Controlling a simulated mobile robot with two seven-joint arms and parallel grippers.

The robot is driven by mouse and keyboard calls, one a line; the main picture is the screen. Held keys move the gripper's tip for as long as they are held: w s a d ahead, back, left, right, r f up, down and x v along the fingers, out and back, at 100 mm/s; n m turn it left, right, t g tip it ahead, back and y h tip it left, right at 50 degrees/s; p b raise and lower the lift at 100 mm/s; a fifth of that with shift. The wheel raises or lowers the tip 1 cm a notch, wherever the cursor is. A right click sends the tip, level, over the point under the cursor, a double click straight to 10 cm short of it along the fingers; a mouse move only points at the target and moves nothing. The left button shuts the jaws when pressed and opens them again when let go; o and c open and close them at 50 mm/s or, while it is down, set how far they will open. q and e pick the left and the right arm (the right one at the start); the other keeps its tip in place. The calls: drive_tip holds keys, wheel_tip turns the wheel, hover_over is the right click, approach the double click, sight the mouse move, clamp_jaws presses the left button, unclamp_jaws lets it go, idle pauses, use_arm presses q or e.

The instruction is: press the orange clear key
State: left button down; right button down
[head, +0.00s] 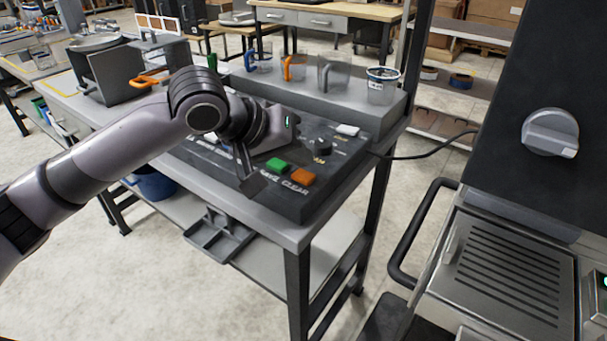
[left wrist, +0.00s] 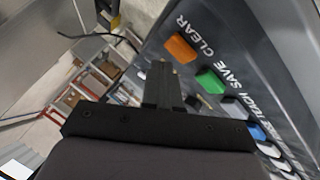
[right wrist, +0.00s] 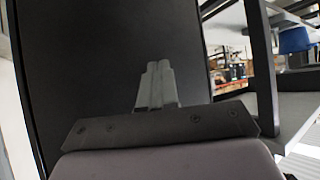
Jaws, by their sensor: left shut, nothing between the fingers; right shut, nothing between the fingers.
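The orange clear key (head: 302,177) sits at the front right corner of the dark key panel (head: 322,203), beside the word CLEAR. It also shows in the left wrist view (left wrist: 181,48), upper right of my fingertips. The green key (head: 277,165) is just left of it, beside the word SAVE. My left gripper (head: 251,187) is shut and empty, pointing down over the panel's front edge, left of the green and orange keys in the head view. My right gripper (right wrist: 157,68) is shut and empty in the right wrist view, before a dark flat surface; the head view does not show it.
A black knob (head: 323,147) and a white key (head: 347,130) are on the panel. A dark machine with a handle (head: 410,235) stands at the right.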

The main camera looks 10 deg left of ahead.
idle(0.7)
idle(0.9)
use_arm(q)
drive_tip(key=shift+f+p, duration=0.25)
drive_tip(key=shift+p, duration=0.05)
drive_tip(key=shift+f, duration=0.15)
idle(0.4)
drive_tip(key=shift+f, duration=0.55)
idle(0.4)
drive_tip(key=shift+r+p, duration=0.95)
drive_tip(key=shift+p, duration=0.45)
